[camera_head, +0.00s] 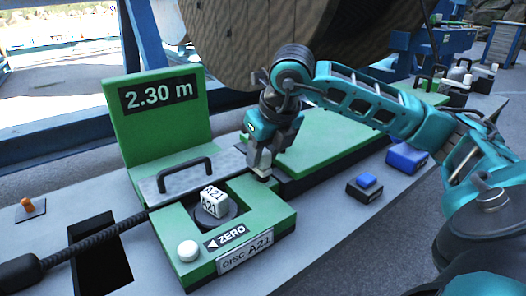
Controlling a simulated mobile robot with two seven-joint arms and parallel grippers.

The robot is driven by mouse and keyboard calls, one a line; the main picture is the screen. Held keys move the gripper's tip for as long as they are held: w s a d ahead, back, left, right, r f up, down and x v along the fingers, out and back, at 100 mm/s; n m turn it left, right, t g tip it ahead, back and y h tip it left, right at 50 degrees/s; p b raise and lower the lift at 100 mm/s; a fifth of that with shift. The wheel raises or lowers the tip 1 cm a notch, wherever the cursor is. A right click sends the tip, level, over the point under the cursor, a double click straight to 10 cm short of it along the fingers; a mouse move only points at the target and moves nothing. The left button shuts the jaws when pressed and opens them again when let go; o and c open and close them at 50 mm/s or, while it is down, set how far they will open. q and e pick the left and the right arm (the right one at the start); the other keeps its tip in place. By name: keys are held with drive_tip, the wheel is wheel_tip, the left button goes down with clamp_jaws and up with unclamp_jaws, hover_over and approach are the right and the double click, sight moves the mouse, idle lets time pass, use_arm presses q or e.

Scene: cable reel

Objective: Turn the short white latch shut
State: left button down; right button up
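My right gripper (260,165) points down at the right end of a grey metal plate (229,168) with a black handle (184,178), on the green measuring device (271,209). Pale grey parts show at its fingertips. I cannot tell which are fingers and which might be the short white latch, or whether the fingers touch it. Whether the gripper is open or shut is unclear. My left gripper is not in view.
A white knob (188,250) is at the device's front left corner. A black cable (95,238) runs in from the left. A green panel reads 2.30 m (158,92). A blue button box (365,185) stands at right, and a large wooden reel (245,38) behind.

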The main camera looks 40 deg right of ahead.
drive_tip(key=shift+o, duration=1.4)
drive_tip(key=p+v, duration=0.3)
drive_tip(key=v, duration=1)
drive_tip(key=shift+p, duration=0.35)
drive_tip(key=shift+w, duration=0.1)
